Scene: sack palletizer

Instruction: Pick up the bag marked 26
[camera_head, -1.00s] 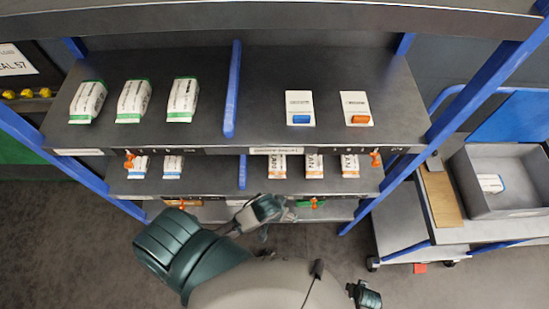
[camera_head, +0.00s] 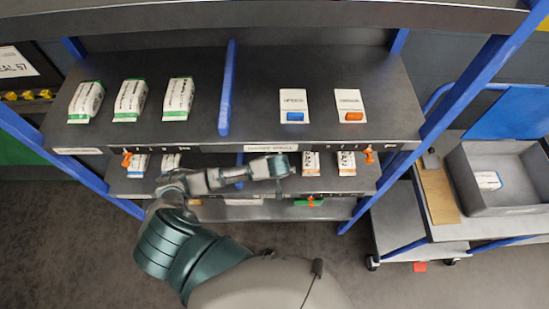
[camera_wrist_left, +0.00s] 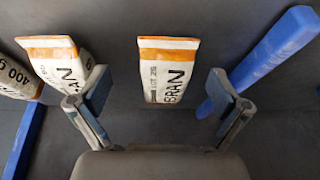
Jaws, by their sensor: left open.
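My left gripper (camera_head: 284,165) reaches to the middle shelf from the left and covers the orange-banded bag nearest the divider in the head view. In the left wrist view my left gripper (camera_wrist_left: 157,92) is open, its two fingers apart. A white bag with orange bands marked BRAN (camera_wrist_left: 168,70) lies ahead between the fingers, with a gap on each side. Its small print seems to include 26. A second orange-banded bag (camera_wrist_left: 62,60) is partly behind the left finger. Two such bags, a nearer one (camera_head: 311,163) and a farther one (camera_head: 346,163), show in the head view. My right gripper is not in view.
A blue divider (camera_wrist_left: 265,60) stands close to the right finger in the wrist view. The upper shelf (camera_head: 250,132) overhangs the middle shelf and holds green-banded bags (camera_head: 131,100) and white bags (camera_head: 294,105). A grey bin (camera_head: 510,210) stands at right.

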